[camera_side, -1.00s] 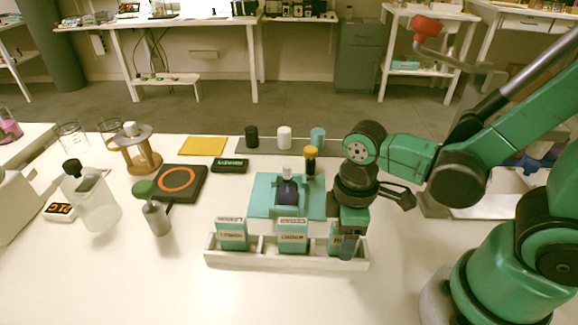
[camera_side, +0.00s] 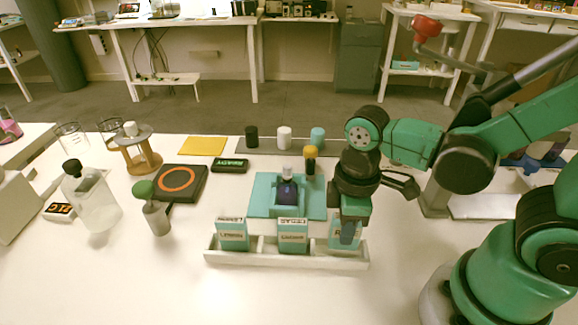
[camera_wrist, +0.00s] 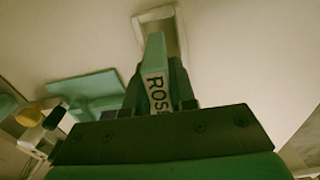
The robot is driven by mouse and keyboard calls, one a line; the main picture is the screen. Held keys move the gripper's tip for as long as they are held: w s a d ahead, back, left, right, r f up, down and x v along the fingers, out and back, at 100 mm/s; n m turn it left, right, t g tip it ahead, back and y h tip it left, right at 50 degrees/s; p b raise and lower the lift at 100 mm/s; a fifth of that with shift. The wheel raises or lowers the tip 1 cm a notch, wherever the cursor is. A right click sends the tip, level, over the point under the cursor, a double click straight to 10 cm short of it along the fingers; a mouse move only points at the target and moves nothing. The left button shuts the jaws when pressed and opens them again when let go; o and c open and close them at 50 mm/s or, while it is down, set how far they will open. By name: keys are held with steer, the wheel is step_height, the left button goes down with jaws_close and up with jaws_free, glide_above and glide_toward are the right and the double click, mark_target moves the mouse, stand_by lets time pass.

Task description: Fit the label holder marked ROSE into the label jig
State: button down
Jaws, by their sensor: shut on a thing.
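My gripper (camera_side: 347,236) is shut on the teal label holder marked ROSE (camera_side: 334,233), above the right end of the white tray. The fingers hide part of the holder in the side view. In the wrist view the holder (camera_wrist: 154,75) stands out between the fingers (camera_wrist: 157,88), its ROSE lettering readable, with a tray compartment behind its far end. The teal label jig (camera_side: 259,204) lies behind the tray, left of my gripper, with a dark bottle (camera_side: 288,192) standing at it. Part of the jig shows at left in the wrist view (camera_wrist: 80,90).
The white tray (camera_side: 285,262) holds two other label holders, one at left (camera_side: 232,237) and one in the middle (camera_side: 292,238). Bare table lies in front of the tray.

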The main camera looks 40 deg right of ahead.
step_height(320, 180, up, 17)
steer(key=w+d+r, duration=0.1)
steer(key=w+r, duration=0.2)
steer(key=w, duration=0.6)
steer(key=w+d+f, duration=0.2)
steer(key=w+d, duration=0.1)
steer(key=w, duration=0.5)
step_height(320, 180, down, 20)
steer(key=shift+a+r, duration=0.1)
steer(key=shift+r, duration=0.15)
steer(key=shift+f, duration=0.1)
steer(key=c, duration=1.1)
jaws_free()
steer(key=shift+o, duration=0.5)
